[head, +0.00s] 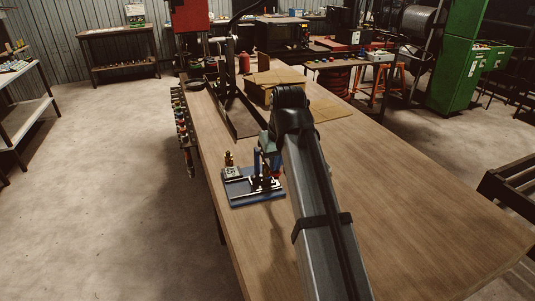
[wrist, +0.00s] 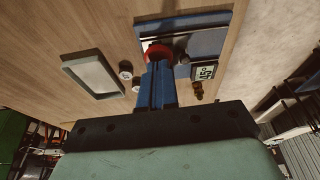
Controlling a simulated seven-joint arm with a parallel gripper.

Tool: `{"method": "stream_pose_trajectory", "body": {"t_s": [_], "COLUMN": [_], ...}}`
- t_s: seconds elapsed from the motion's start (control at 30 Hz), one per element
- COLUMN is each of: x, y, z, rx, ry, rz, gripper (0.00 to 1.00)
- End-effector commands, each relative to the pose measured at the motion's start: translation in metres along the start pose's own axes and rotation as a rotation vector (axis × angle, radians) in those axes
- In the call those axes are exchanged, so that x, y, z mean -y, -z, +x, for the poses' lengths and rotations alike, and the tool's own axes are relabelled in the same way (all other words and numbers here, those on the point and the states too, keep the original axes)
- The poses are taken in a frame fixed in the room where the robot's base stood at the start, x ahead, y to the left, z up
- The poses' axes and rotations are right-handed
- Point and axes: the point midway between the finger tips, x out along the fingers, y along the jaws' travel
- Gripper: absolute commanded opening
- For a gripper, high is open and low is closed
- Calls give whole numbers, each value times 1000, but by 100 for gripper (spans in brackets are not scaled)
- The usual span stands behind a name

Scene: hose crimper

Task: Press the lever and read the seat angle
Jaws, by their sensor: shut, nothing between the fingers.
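The hose crimper has a blue base plate (head: 240,201) on the wooden bench, and part of its base also shows in the wrist view (wrist: 208,42). In the wrist view a round red knob (wrist: 160,51), apparently the lever's end, lies right at the tips of my gripper (wrist: 157,66). The blue fingers are shut together with nothing between them and partly cover the lever. I cannot tell whether they touch the knob. A small display (wrist: 206,73) beside the base shows dark digits that look like 45, tilted and small. A brass fitting (wrist: 197,91) stands beside the display.
A pale rectangular tray (wrist: 66,71) and a small round gauge-like piece (wrist: 126,70) lie left of the fingers in the wrist view. A dark metal stand (head: 244,126) and cardboard boxes (head: 258,94) are farther back. The bench's near right is clear.

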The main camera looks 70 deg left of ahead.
Motion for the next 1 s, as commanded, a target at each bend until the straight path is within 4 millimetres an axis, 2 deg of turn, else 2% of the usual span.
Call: {"method": "stream_pose_trajectory", "body": {"t_s": [1.0], "x": [0], "y": [18], "z": [-58], "rx": [-1], "ry": [0], "rz": [0], "gripper": [0]}}
